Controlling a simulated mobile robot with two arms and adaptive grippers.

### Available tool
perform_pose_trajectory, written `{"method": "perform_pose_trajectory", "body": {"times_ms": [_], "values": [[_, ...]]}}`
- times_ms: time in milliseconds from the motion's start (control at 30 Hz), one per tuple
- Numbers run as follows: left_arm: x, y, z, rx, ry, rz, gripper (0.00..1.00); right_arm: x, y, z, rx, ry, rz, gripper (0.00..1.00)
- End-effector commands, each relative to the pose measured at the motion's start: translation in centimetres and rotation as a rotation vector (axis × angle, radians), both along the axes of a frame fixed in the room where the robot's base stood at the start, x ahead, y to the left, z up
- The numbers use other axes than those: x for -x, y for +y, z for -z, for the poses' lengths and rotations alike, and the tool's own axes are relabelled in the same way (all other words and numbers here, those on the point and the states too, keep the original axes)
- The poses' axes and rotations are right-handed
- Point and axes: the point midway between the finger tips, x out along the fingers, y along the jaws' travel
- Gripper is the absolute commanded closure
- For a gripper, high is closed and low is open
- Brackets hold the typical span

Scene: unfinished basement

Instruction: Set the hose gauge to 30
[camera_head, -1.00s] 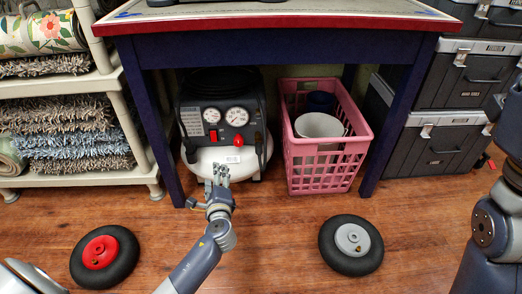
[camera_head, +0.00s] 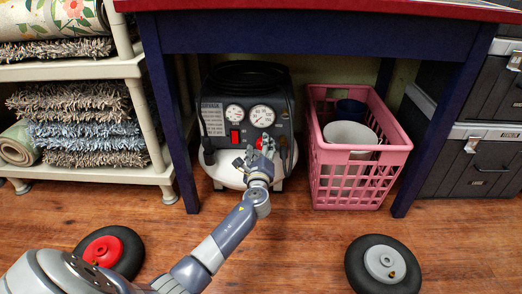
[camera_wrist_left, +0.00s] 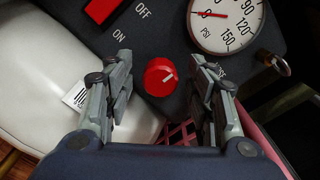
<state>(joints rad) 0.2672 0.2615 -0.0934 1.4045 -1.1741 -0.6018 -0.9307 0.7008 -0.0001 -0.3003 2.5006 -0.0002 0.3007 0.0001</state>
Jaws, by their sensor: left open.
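A dark air compressor (camera_head: 215,118) with a white tank (camera_head: 222,173) stands under the table. Its panel carries two round gauges, the left one (camera_head: 234,113) and the right one (camera_head: 262,116). In the left wrist view, one gauge (camera_wrist_left: 226,22) shows a red needle pointing left; its exact value is hard to read. A red knob (camera_wrist_left: 161,77) with a white mark sits below that gauge. My left gripper (camera_head: 256,157) is open in front of the panel. In the left wrist view its fingers (camera_wrist_left: 162,84) appear on either side of the knob, without visible contact. My right gripper is out of view.
A red ON/OFF switch (camera_head: 236,136) is on the panel. A pink crate (camera_head: 355,180) stands close right of the compressor. Blue table legs (camera_head: 172,130) flank this space. Two wheels, red-hubbed (camera_head: 127,262) and grey-hubbed (camera_head: 384,264), lie on the floor in front.

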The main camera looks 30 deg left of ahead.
Motion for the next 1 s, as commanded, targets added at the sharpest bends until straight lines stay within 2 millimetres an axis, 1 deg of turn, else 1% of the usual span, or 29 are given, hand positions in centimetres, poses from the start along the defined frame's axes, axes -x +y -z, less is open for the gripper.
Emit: {"method": "perform_pose_trajectory", "body": {"times_ms": [33, 200, 500, 533, 567, 600, 667, 700, 733, 1000], "values": [[-0.5, 0.3, 0.3, 0.000, -0.001, -0.001, 0.49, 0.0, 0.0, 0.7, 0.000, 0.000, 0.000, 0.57], [-1.5, 0.9, 0.1, 0.000, 0.001, 0.001, 0.49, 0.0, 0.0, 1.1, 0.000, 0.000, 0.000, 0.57], [-1.7, 1.0, 0.0, 0.000, 0.001, 0.001, 0.49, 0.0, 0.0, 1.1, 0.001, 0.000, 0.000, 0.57], [-1.7, 1.0, 0.0, 0.000, 0.001, 0.001, 0.54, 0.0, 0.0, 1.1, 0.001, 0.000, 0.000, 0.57], [-1.7, 1.0, 0.0, 0.000, 0.001, 0.001, 0.61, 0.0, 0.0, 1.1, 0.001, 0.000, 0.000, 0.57], [-1.7, 1.0, 0.0, 0.000, 0.001, 0.001, 0.70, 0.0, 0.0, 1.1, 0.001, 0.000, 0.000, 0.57], [-1.7, 1.0, 0.0, 0.000, 0.001, 0.001, 0.83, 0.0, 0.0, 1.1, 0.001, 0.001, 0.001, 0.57], [-1.7, 1.0, 0.0, 0.000, 0.001, 0.001, 0.93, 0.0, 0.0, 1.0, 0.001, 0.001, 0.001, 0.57], [-1.7, 1.0, 0.0, 0.000, 0.001, 0.001, 0.94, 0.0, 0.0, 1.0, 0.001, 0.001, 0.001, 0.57], [-1.7, 1.0, -0.1, -0.010, 0.008, 0.000, 0.94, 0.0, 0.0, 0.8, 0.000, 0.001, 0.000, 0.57]]}}
